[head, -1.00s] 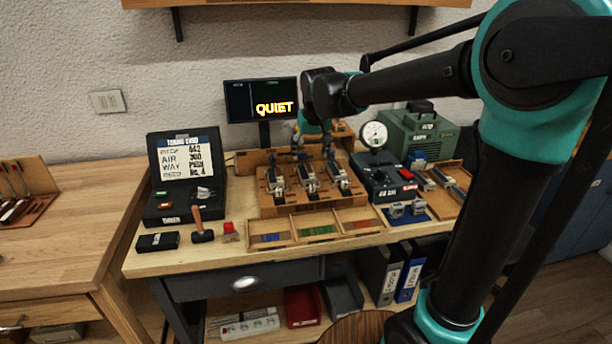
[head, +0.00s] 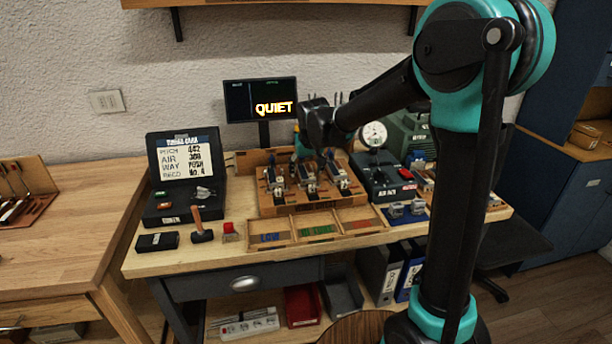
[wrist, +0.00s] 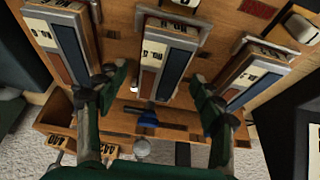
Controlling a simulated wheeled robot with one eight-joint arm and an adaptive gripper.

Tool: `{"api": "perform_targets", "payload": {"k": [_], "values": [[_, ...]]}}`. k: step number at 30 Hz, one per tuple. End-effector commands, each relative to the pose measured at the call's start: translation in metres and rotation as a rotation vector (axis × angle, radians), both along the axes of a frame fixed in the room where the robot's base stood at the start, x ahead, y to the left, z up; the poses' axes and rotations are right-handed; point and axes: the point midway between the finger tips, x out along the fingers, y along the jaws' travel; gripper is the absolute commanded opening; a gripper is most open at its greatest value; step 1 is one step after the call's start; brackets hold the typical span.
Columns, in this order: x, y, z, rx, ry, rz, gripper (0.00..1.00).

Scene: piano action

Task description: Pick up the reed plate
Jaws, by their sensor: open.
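Three silvery, block-like units with numbered labels sit side by side on a wooden stand (head: 265,209) in the head view. I take these to be the reed plates. In the wrist view, the middle unit (wrist: 168,55) has a blue-grey strip and a label. A left unit (wrist: 70,42) and a right unit (wrist: 248,76) flank it. My gripper (wrist: 158,90) is open, its dark green fingers either side of the middle unit's near end. The gap looks empty of any held thing. Whether the fingers touch it, I cannot tell. In the head view my arm hides part of the stand's back.
A tray with blue, green and red compartments (head: 318,242) lies in front of the stand. A gauge box (head: 375,180) stands at right and a black case (head: 185,215) at left. A hammer (head: 203,237) lies near the front edge. A monitor (head: 261,101) stands behind.

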Motion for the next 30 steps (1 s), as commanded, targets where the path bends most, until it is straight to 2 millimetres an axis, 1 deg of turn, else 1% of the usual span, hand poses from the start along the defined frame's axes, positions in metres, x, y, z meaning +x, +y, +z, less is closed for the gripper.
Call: {"api": "perform_targets", "payload": {"k": [2, 3, 15, 18, 25, 30], "values": [[0.0, 0.0, 0.0, 0.0, 0.0, 0.0, 0.67], [0.0, 0.0, 0.0, 0.0, 0.0, 0.0, 0.65], [0.0, 0.0, 0.0, 0.0, 0.0, 0.0, 0.15], [0.0, 0.0, 0.001, 0.0, 0.0, 0.0, 0.05], [0.0, 0.0, 0.002, 0.0, 0.0, 0.0, 0.05], [0.0, 0.0, 0.013, 0.0, 0.0, 0.0, 0.05]]}}
